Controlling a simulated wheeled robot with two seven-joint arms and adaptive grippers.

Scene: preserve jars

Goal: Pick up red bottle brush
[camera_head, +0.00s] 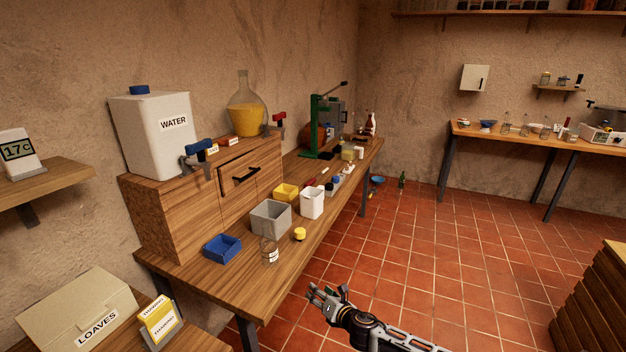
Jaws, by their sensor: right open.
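I cannot pick out the red bottle brush for certain. A small red item (309,182) lies on the wooden bench (232,283) behind the white tub, too small to identify. My right gripper (324,292) is open and empty, over the tiled floor in front of the bench's near right edge. It is well apart from the red item. My left gripper is out of view.
The bench holds a blue tray (222,248), a grey bin (270,218), a white tub (312,203), a glass jar (269,250) and a yellow-lidded item (299,234). A green press (318,130) stands farther back. The tiled floor (430,260) is mostly clear.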

